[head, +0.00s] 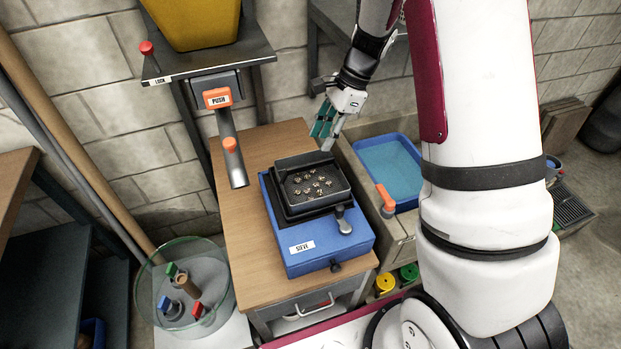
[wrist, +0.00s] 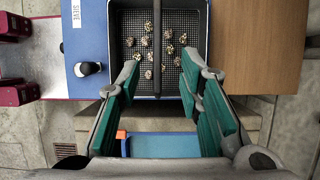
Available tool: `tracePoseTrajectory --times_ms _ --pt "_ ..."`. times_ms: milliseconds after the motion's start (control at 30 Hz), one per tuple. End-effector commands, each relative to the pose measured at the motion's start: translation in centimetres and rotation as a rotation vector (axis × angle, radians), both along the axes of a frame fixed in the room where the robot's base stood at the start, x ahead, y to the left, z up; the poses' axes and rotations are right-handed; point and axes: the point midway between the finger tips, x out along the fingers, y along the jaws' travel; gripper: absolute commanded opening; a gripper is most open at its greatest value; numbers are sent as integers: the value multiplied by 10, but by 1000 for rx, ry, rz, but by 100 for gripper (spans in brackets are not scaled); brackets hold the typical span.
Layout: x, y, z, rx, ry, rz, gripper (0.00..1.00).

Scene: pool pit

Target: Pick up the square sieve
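The square sieve (head: 296,190) is a dark tray with a mesh floor, seated on a blue box labelled SIEVE (head: 331,238) on a wooden-topped cabinet. Several speckled nuggets (head: 311,183) lie on its mesh. In the wrist view the sieve (wrist: 143,75) is ahead, with the same nuggets in it. My gripper (head: 327,138) is above and behind the sieve's far right side in the head view. In the wrist view its green-padded fingers (wrist: 160,75) are spread apart, with the sieve's near rim showing between them. I cannot tell whether they touch it.
A blue basin (head: 390,172) of water stands right of the cabinet. A black-knobbed lever (head: 343,218) stands at the box's right. A round glass vessel (head: 150,300) stands lower left. Bare wood (head: 237,215) shows left of the box.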

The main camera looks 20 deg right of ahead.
Motion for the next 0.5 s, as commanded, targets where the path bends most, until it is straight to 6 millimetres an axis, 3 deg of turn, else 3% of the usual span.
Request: tracePoseTrajectory --times_ms 200,500 --pt "-1 15 -34 0 1 2 33" --pt "-3 24 -55 0 3 5 33"
